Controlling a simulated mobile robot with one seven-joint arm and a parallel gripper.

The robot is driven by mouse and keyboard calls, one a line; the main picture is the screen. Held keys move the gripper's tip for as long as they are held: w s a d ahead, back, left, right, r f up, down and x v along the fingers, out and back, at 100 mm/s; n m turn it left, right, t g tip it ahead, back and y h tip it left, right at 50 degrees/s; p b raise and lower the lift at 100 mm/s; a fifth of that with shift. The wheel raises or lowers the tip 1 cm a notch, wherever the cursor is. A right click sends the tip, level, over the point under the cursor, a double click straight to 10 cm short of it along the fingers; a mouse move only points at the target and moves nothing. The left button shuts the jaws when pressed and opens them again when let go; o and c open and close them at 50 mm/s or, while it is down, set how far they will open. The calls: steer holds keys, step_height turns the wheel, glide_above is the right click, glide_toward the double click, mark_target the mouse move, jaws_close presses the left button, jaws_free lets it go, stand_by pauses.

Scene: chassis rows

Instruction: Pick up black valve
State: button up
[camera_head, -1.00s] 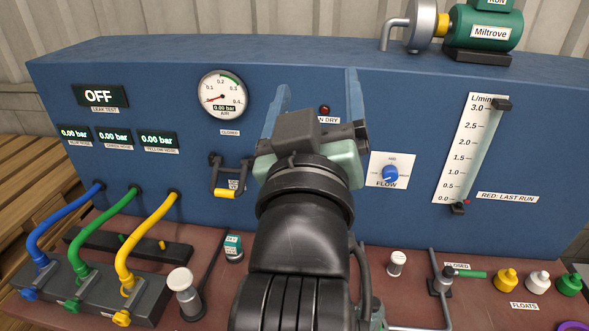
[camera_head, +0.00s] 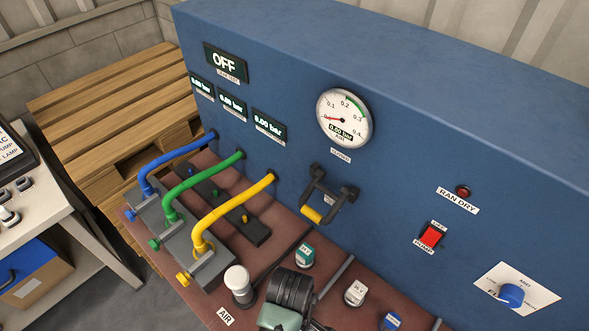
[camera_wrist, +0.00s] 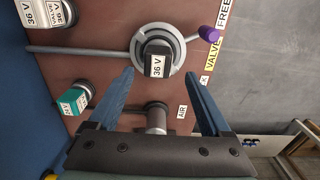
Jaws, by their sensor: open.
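A black block-shaped valve (camera_wrist: 158,62) with a "36 V" label sits in a round grey seat (camera_wrist: 140,47) on the brown bench top, in the wrist view. I cannot pick it out in the head view. My gripper (camera_wrist: 160,74) is open, with its two blue fingers spread. In the wrist picture the valve lies between the fingertips, near their ends. Nothing is held, and I cannot tell whether a finger touches the valve. In the head view only part of my arm shows at the bottom edge, and the fingertips are out of view.
A pale-capped AIR knob (camera_head: 238,282) stands close by. A grey pipe (camera_wrist: 85,49) and purple handle (camera_wrist: 209,34) flank the seat. The blue panel (camera_head: 400,120) rises behind.

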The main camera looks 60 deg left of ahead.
steer(key=shift+w+d+f+p, duration=0.1)
steer(key=shift+w+f+p, duration=0.1)
steer(key=shift+f, duration=1.4)
steer(key=shift+w+d+f+p, duration=0.1)
steer(key=shift+f+p, duration=0.1)
steer(key=shift+f, duration=1.4)
steer(key=shift+s, duration=0.1)
steer(key=shift+a+r, duration=0.1)
jaws_close()
